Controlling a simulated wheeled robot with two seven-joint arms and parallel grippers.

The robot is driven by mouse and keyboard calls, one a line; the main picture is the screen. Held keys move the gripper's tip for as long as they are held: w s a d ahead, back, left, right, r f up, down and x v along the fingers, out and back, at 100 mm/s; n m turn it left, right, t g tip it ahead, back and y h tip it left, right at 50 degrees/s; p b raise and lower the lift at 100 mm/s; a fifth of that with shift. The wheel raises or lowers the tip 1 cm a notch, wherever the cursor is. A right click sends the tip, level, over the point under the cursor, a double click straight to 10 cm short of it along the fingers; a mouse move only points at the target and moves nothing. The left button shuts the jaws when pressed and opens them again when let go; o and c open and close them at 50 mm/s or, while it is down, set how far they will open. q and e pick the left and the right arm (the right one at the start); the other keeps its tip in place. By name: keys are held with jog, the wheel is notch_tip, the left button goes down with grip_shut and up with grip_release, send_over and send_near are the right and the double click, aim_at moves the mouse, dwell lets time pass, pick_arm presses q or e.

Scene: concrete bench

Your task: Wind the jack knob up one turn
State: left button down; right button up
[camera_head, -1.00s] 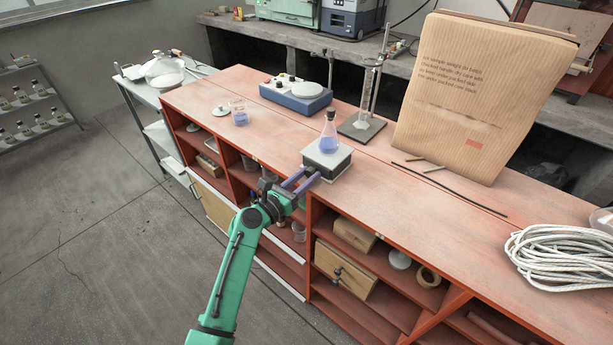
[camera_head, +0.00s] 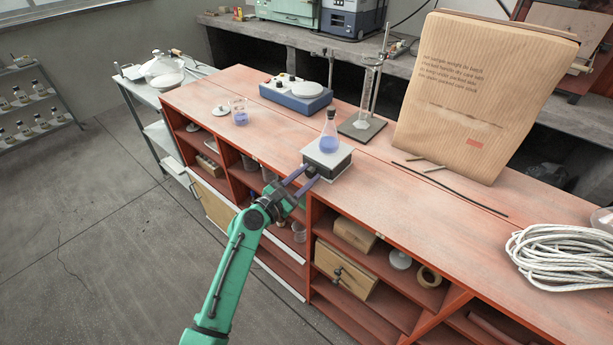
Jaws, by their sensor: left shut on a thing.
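The lab jack (camera_head: 336,164) stands near the front edge of the red bench, with a light top plate and dark sides. A conical flask (camera_head: 329,136) with blue liquid and a dark stopper stands upright on its plate. My left gripper (camera_head: 308,174) reaches in from below, its two bluish fingers at the front of the jack. The fingers are shut on the jack knob (camera_head: 312,171), a small dark piece largely hidden between them. My right gripper is not in view.
A big paper sack (camera_head: 470,100) stands at the right rear, and a coil of rope (camera_head: 562,257) lies far right.

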pick_arm(q)
jog(key=c, duration=0.5)
grip_release()
jog(key=shift+s+a, duration=0.25)
jog(key=shift+s, duration=0.1)
jog(key=v, duration=1.3)
jog(key=shift+s+a+p, duration=0.2)
jog(key=shift+s+p, duration=0.1)
